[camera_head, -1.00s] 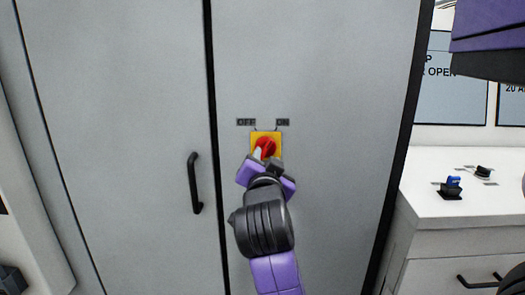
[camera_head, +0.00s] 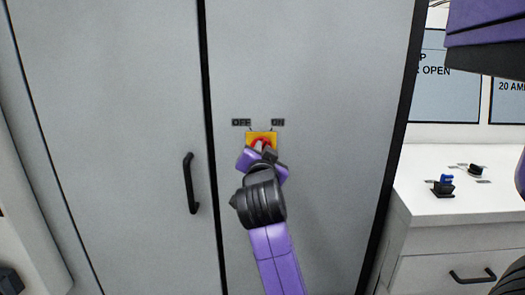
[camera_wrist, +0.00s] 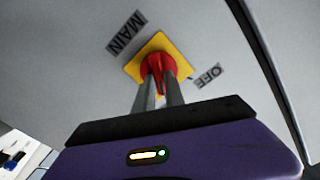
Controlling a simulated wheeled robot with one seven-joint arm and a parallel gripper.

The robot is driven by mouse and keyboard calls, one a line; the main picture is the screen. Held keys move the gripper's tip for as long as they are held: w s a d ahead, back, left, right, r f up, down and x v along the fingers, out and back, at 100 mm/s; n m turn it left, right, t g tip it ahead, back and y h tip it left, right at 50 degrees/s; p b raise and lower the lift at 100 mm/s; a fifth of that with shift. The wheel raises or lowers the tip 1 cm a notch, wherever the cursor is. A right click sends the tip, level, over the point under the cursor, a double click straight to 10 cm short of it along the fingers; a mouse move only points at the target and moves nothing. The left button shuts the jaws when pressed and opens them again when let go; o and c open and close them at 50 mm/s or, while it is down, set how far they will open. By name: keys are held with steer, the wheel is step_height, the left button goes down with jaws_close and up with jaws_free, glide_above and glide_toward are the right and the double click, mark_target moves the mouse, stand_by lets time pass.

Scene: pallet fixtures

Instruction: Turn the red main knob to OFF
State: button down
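The red main knob (camera_wrist: 153,68) sits on a yellow square plate (camera_head: 248,138) on the grey cabinet door. An OFF label (camera_head: 241,122) is above the plate to the left and an ON label (camera_head: 278,122) to the right. The wrist view also shows the OFF label (camera_wrist: 208,77) and a MAIN label (camera_wrist: 126,33). My gripper (camera_wrist: 160,80) is at the knob, with one finger on each side of its red grip and little gap showing. In the head view my gripper (camera_head: 264,152) hides the knob's lower part, so its exact angle is unclear.
A black door handle (camera_head: 190,184) is left of the knob, past the dark door seam. A white counter (camera_head: 425,205) on the right carries a blue-topped switch (camera_head: 445,185) and a black knob (camera_head: 475,169). The door face around the plate is clear.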

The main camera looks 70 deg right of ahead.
steer(key=shift+n, duration=0.3)
steer(key=shift+w+a+n+p, duration=0.1)
steer(key=shift+w+n+p, duration=0.1)
steer(key=shift+n+p, duration=2.1)
steer(key=shift+w+a+n+p, duration=0.15)
steer(key=shift+n+p, duration=1.15)
steer(key=shift+n, duration=2)
steer(key=shift+d+n, duration=0.1)
steer(key=shift+n, duration=0.2)
steer(key=c, duration=1.4)
jaws_free()
